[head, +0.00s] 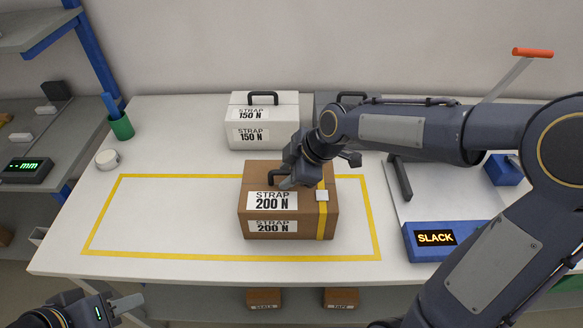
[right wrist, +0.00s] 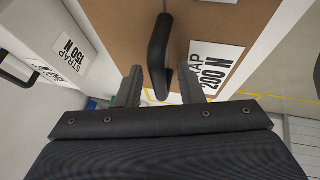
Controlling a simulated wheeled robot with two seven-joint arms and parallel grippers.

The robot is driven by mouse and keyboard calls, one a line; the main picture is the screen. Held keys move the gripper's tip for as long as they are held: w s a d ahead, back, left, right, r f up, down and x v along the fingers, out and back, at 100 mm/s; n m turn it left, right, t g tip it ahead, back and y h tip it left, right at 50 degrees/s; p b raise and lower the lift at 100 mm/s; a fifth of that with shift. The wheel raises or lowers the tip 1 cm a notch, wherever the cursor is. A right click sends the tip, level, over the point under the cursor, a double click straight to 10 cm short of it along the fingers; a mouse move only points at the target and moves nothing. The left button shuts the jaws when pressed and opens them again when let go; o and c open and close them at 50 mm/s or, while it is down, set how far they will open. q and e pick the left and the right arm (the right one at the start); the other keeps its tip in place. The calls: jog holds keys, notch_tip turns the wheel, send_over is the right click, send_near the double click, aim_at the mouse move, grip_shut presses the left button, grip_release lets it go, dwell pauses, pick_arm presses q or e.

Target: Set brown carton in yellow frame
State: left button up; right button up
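The brown carton (head: 287,215) has a black handle on top, "STRAP 200 N" labels and a yellow strap around its right side. It stands upright over the right part of the yellow frame (head: 232,257), a taped outline on the table. My right gripper (head: 285,184) is at the carton's handle. In the right wrist view the fingers (right wrist: 162,88) are apart, one on each side of the handle (right wrist: 158,55), with gaps visible. My left gripper (head: 126,303) is at the lower left, off the table's front edge and away from the carton; its finger opening is unclear.
A white "STRAP 150 N" box (head: 264,120) and a dark grey box (head: 340,98) stand behind the carton. A blue device reading "SLACK" (head: 436,238) is at the right. A green cup (head: 121,127) and tape roll (head: 107,159) are at the left. The frame's left part is clear.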

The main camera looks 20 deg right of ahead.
jog(key=v, duration=1.2)
jog(key=s+d+f+m, duration=0.1)
jog(key=s+f+m, duration=0.1)
jog(key=s+m, duration=0.3)
jog(key=s+f+m+t, duration=0.1)
jog(key=s+f+m, duration=0.2)
jog(key=s+m, duration=0.3)
jog(key=s+d+f+m+h, duration=0.1)
jog(key=s+f+m, duration=0.2)
jog(key=s+m, duration=0.3)
jog(key=shift+s+d, duration=0.35)
jog(key=shift+s, duration=0.1)
jog(key=shift+f, duration=0.1)
